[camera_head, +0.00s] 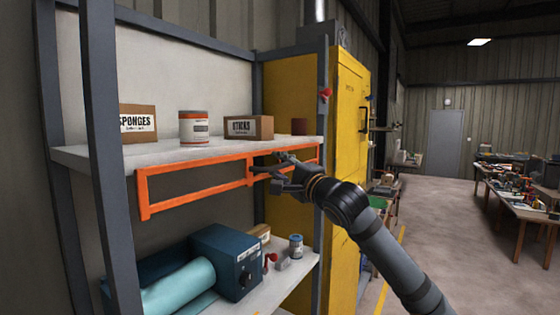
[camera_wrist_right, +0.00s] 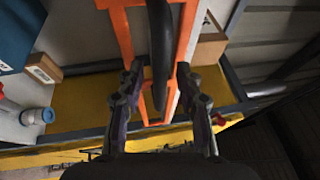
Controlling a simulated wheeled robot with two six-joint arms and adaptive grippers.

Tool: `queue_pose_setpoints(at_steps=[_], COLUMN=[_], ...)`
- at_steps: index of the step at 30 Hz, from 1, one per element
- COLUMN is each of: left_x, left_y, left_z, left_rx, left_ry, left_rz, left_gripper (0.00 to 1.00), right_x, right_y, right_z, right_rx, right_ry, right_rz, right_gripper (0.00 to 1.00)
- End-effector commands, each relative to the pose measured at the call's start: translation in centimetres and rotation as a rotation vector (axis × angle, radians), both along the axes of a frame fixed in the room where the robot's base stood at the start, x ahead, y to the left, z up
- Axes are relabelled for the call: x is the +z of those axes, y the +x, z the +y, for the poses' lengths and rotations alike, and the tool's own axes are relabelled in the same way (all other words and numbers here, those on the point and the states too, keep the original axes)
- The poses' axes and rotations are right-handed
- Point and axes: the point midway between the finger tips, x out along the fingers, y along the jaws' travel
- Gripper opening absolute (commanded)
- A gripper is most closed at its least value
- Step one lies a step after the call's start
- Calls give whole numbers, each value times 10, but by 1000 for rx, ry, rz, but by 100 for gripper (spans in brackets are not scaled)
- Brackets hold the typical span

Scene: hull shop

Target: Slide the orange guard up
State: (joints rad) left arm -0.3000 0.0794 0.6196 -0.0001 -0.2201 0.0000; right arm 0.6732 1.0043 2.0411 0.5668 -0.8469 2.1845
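The orange guard (camera_head: 195,173) is a rectangular frame with a middle upright, hanging along the front just below the upper shelf (camera_head: 200,151). My right gripper (camera_head: 266,165) is at the guard's right half, near the middle upright. In the right wrist view, my right gripper (camera_wrist_right: 162,80) has its fingers spread apart, one over each side of the orange guard (camera_wrist_right: 120,28). A dark bar (camera_wrist_right: 160,45) runs between the fingers; I cannot tell what it is. Whether the fingers touch the guard is unclear. My left gripper is not in view.
The upper shelf holds a sponges box (camera_head: 138,122), a can (camera_head: 194,128) and another carton (camera_head: 248,127). The lower shelf holds a blue machine (camera_head: 226,258), a teal roll (camera_head: 180,287) and small items. A yellow cabinet (camera_head: 347,150) stands right of the rack.

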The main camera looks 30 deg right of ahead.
Motion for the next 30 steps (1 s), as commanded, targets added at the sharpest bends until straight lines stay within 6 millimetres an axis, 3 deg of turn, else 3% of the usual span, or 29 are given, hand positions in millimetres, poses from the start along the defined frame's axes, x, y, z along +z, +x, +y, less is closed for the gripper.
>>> queue_pose_setpoints(at_steps=[4,12,23,26,30], left_x=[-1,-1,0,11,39], left_y=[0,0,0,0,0], left_z=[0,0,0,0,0], left_rx=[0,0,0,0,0], left_ry=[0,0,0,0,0], left_rz=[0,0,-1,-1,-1], left_gripper=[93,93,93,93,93], right_x=[-1,0,0,15,54], right_y=[0,0,0,0,-1], right_z=[0,0,0,0,0], right_rx=[0,0,1,2,1], right_ry=[0,1,1,4,5], right_rz=[0,1,1,-1,-5], right_gripper=[33,0,0,0,0])
